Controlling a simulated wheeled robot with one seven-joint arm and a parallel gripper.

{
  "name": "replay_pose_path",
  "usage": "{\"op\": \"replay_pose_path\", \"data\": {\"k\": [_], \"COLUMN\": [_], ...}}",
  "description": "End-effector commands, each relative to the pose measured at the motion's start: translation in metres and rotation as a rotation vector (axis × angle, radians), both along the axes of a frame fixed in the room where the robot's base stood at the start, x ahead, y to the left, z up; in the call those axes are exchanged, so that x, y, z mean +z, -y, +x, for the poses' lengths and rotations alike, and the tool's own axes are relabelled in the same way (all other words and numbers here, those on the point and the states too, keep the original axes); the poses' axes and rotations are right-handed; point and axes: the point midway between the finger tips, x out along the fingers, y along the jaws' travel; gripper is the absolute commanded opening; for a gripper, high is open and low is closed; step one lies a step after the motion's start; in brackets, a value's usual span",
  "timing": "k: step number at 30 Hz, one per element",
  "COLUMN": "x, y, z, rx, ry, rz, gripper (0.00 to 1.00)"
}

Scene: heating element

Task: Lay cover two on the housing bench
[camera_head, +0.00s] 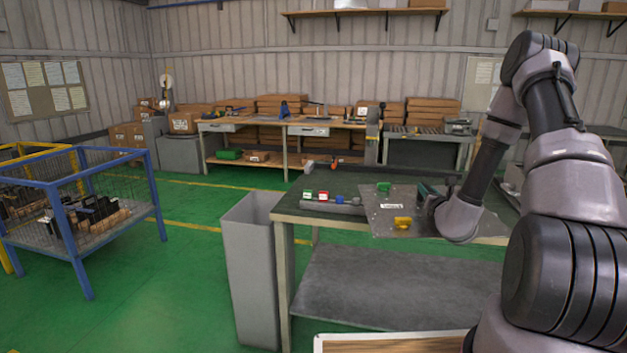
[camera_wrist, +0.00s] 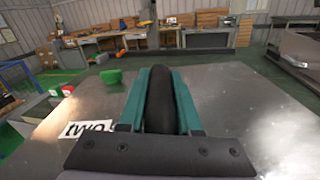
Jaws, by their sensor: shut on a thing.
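Cover two is a flat grey metal plate (camera_head: 380,218) with a white label; the label reads "two" in the wrist view (camera_wrist: 85,129). A green piece (camera_head: 384,187) and a yellow piece (camera_head: 402,222) show on the plate. My gripper (camera_head: 427,192) is shut on the cover's black handle (camera_wrist: 159,100), between teal fingers. The cover is over the right part of the housing bench (camera_head: 290,207), its near edge reaching past the bench's front edge. I cannot tell whether it touches the bench. My wrist hides its right part.
A grey strip (camera_head: 332,207) with small green, red and blue blocks lies on the bench, left of the cover. A tall grey bin (camera_head: 253,270) stands at the bench's left end. A blue wire cart (camera_head: 80,215) stands far left. Green floor between is clear.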

Motion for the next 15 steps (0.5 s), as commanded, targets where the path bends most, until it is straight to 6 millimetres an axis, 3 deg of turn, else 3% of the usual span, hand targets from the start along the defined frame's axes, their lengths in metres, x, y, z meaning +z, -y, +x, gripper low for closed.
{"op": "replay_pose_path", "data": {"k": [1,6,11,15], "x": [-0.008,-0.025,-0.031,-0.021], "y": [-0.020,-0.059,-0.075,-0.078], "z": [-0.002,-0.010,-0.017,-0.040], "rx": [0.013,0.027,0.032,0.035], "ry": [-0.001,0.000,0.002,0.003], "rz": [0.004,0.001,0.000,-0.001], "gripper": [0.00,0.00,0.00,0.00]}}
